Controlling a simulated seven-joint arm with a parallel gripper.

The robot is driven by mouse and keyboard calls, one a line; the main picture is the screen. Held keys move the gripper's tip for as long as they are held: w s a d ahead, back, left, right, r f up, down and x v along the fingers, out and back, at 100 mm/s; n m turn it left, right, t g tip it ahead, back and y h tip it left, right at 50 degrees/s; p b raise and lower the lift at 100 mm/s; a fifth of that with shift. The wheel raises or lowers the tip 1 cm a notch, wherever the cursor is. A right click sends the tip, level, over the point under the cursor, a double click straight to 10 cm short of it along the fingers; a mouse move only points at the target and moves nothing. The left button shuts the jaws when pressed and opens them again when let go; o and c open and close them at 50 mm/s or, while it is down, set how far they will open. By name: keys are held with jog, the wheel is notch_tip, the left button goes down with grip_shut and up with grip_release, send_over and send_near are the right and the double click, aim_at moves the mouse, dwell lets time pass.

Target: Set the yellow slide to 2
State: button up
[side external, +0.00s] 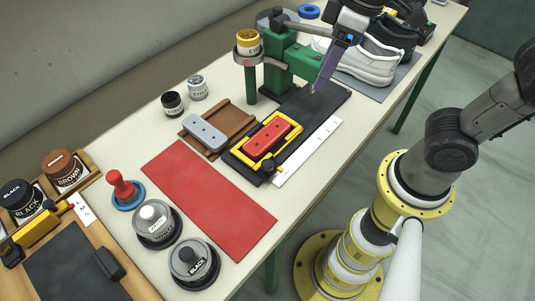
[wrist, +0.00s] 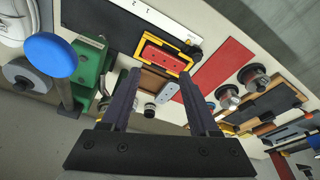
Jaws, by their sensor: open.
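The yellow slide (side external: 284,144) is a yellow frame around a red block (side external: 267,138) with several holes. It sits at the near end of a black track (side external: 312,103), with a dark knob at its near corner. My gripper (side external: 315,90) is open and empty above the far part of the track, apart from the slide. Its fingers show in the wrist view (wrist: 160,75).
A green press (side external: 285,62) stands close behind my gripper. A brown tray with a grey block (side external: 205,132) lies left of the slide. A red mat (side external: 205,195), jars and a brush station fill the near left.

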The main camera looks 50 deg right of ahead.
aim_at(267, 163)
jog(key=w+a+f+n+g+h, duration=0.1)
jog(key=w+a+f+n, duration=0.1)
jog(key=a, duration=0.4)
jog(key=w+a+f+n+g, duration=0.1)
jog(key=a+n+g, duration=0.1)
jog(key=a, duration=0.4)
notch_tip(267, 163, down, 14)
jog(key=shift+f, duration=0.1)
grip_shut()
dwell(1.1)
